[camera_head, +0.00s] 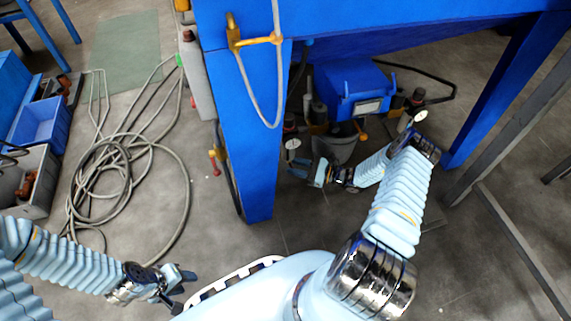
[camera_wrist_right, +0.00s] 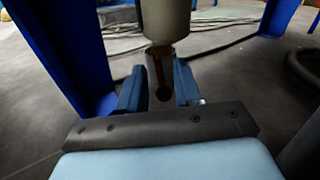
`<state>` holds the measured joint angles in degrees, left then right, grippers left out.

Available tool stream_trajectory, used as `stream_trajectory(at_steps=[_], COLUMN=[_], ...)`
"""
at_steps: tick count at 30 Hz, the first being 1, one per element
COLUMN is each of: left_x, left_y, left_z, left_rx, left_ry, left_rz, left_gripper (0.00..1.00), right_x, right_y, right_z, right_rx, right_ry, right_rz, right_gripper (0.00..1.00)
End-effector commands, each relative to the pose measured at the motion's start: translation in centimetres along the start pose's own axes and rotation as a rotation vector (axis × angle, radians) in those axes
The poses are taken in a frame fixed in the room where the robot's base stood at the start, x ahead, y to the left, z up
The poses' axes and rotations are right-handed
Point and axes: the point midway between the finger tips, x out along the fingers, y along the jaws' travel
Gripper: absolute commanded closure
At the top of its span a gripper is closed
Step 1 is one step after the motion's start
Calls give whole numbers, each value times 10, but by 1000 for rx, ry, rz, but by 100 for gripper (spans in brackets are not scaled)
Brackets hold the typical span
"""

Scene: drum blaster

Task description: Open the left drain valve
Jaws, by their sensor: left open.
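Under the blue machine frame, in the head view, my right gripper (camera_head: 302,172) reaches in low beside the blue leg. In the right wrist view its two blue fingers (camera_wrist_right: 160,88) stand apart, one on each side of a grey part with a dark round end (camera_wrist_right: 161,78). A reddish-brown piece shows above that part, below a beige cylinder (camera_wrist_right: 166,20). I cannot tell whether the grey part is the left drain valve's handle, or whether the fingers touch it. My left gripper (camera_head: 178,288) is open and empty over the floor at lower left.
The blue leg (camera_head: 250,150) stands left of my right gripper. A gauge (camera_head: 293,143), a grey bucket-like part (camera_head: 335,146) and a blue box (camera_head: 352,88) sit under the machine. Coiled hoses (camera_head: 110,165) and a blue bin (camera_head: 42,122) lie at left.

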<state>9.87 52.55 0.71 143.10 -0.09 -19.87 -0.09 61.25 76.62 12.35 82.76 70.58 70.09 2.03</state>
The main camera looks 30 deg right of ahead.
Motion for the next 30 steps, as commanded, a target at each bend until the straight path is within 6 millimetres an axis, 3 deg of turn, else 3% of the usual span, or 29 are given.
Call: stream_trajectory(at_steps=[6, 17, 19, 24, 30], left_x=[2, 2, 2, 2, 4], left_y=[-1, -1, -1, -1, -1], left_z=[0, 0, 0, 0, 0], left_rx=[0, 0, 0, 0, 0], left_ry=[1, 1, 1, 1, 1], left_rz=[0, 0, 0, 0, 0], left_gripper=[57, 57, 57, 57, 57], right_x=[32, 39, 39, 39, 39], right_y=[0, 0, 0, 0, 0], right_z=[-1, 0, 0, 0, -1], right_rx=[1, 1, 1, 1, 2], right_ry=[0, 0, 0, 0, -1], right_rz=[0, -1, -1, -1, -1], right_gripper=[66, 66, 72, 98, 100])
